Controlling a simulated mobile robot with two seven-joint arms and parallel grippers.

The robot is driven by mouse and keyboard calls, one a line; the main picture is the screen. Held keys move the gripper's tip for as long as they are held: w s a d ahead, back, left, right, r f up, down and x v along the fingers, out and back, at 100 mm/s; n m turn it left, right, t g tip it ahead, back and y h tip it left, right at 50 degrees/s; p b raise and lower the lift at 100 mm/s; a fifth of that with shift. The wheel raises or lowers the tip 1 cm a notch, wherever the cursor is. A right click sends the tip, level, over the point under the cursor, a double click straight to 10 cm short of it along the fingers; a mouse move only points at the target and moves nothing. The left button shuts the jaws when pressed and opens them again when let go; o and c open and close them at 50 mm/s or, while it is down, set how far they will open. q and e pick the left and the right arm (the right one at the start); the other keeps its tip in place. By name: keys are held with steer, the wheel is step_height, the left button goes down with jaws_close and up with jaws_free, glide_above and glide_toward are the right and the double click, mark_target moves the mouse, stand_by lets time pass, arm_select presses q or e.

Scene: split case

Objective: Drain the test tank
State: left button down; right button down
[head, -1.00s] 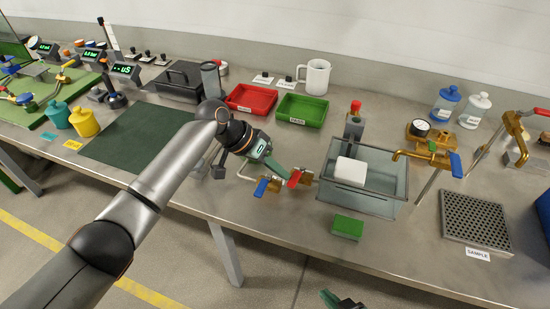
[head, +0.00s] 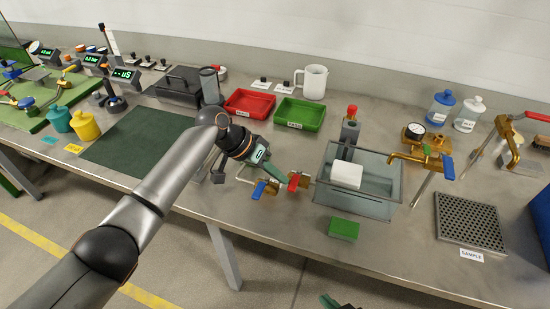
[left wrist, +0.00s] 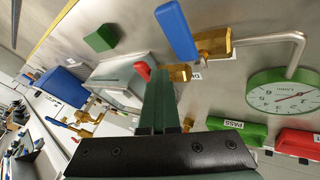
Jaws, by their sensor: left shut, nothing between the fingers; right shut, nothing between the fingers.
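The glass test tank (head: 385,207) stands on the steel bench with a white block (head: 346,175) inside it. At its left a pipe carries a brass valve with a red lever (head: 294,181) and another with a blue lever (head: 259,190). My left gripper (head: 281,175) is shut and empty, its green fingertips close to the red lever; whether they touch is unclear. In the left wrist view, the shut fingers (left wrist: 158,82) partly cover the red lever (left wrist: 142,71), while the blue lever (left wrist: 176,32) is clear. Only a fingertip of my right gripper (head: 329,301) shows at the bottom edge.
A green block (head: 344,229) lies in front of the tank. A brass tap (head: 405,158) with a blue lever stands at its right, near a perforated sample tray (head: 470,220). Red (head: 250,103) and green (head: 299,114) trays sit behind. The bench front is mostly bare.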

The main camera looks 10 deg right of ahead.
arm_select(q)
steer(key=v, duration=1.2)
steer(key=shift+r+b, duration=0.15)
steer(key=shift+b, duration=0.15)
steer(key=shift+s+a, duration=0.1)
steer(key=shift+a, duration=0.1)
